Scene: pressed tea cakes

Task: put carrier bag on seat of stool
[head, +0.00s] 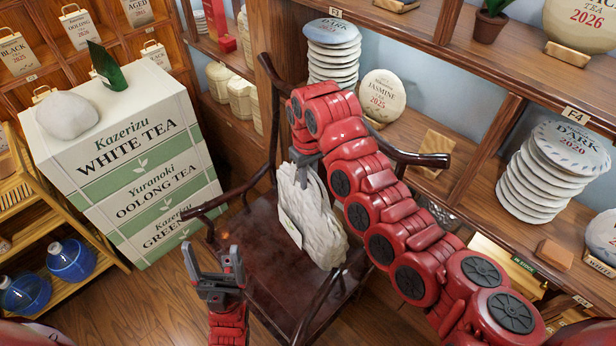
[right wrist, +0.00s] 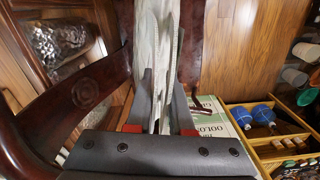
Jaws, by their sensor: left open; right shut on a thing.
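The carrier bag (head: 312,222) is pale, crumpled and upright, with a tag on its side. My right gripper (head: 305,165) is shut on its top. The bag hangs over the dark wooden seat (head: 262,248) of the stool (head: 271,75), which has curved arms and a back post. I cannot tell whether the bag's bottom touches the seat. In the right wrist view the bag (right wrist: 157,45) runs between the fingers of the right gripper (right wrist: 161,98). My left gripper (head: 213,268) is open and empty, at the seat's near left side.
Stacked tea boxes (head: 135,165) with a grey stone (head: 67,116) on top stand at the left. Shelves with stacked tea cakes (head: 545,170) stand behind and right of the stool. A low rack (head: 60,220) with blue jars is at far left. Wooden floor (head: 150,305) is clear at front left.

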